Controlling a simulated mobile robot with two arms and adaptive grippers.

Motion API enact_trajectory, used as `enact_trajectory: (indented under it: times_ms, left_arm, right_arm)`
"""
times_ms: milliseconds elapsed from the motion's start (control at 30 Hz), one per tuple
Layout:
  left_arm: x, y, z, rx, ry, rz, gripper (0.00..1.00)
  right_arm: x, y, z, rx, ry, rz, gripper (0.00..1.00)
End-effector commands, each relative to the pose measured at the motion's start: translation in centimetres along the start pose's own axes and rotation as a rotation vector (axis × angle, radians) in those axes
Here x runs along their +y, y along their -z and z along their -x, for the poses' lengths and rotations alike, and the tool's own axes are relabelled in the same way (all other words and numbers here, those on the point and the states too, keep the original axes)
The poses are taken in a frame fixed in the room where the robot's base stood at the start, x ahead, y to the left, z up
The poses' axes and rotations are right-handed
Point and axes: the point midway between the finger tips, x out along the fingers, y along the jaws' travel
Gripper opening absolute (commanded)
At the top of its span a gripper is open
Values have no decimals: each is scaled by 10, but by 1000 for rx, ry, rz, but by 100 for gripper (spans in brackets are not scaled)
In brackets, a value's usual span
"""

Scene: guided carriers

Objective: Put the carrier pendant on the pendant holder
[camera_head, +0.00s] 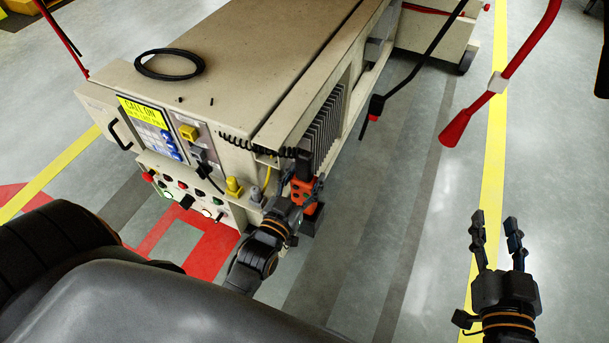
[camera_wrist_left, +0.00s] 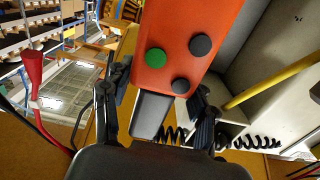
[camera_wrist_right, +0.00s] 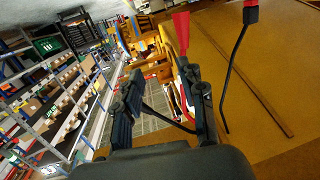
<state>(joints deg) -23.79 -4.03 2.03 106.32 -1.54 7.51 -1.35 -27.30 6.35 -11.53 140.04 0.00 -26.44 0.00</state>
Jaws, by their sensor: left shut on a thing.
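The carrier pendant (camera_head: 303,189) is an orange box at the near right corner of the beige carrier (camera_head: 215,65). In the left wrist view the pendant (camera_wrist_left: 190,50) shows a green button, several dark buttons and a grey lower part. My left gripper (camera_head: 293,203) is shut on it, with one finger on each side in the left wrist view (camera_wrist_left: 155,95). I cannot clearly make out the pendant holder; the arm and pendant cover part of that corner. My right gripper (camera_head: 497,222) is open and empty over the floor, apart from the carrier.
A control panel (camera_head: 165,140) with a yellow label is on the carrier's near end. A black cable coil (camera_head: 170,64) lies on its top. A yellow bar (camera_wrist_left: 270,82) and coiled black cable (camera_wrist_left: 255,143) are near the pendant. A red-ended bar (camera_head: 500,85) hangs at upper right.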

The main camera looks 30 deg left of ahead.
Motion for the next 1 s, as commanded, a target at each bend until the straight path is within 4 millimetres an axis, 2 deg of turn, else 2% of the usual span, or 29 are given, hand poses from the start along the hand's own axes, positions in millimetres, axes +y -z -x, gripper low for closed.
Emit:
enact_trajectory:
  times_ms: [467,1000]
  left_arm:
    - [0,-17,-1,5,0,0,0]
    - [0,-37,-1,6,0,0,0]
  right_arm:
    - [-6,44,1,250,14,-5,40]
    - [-12,91,18,539,30,-15,40]
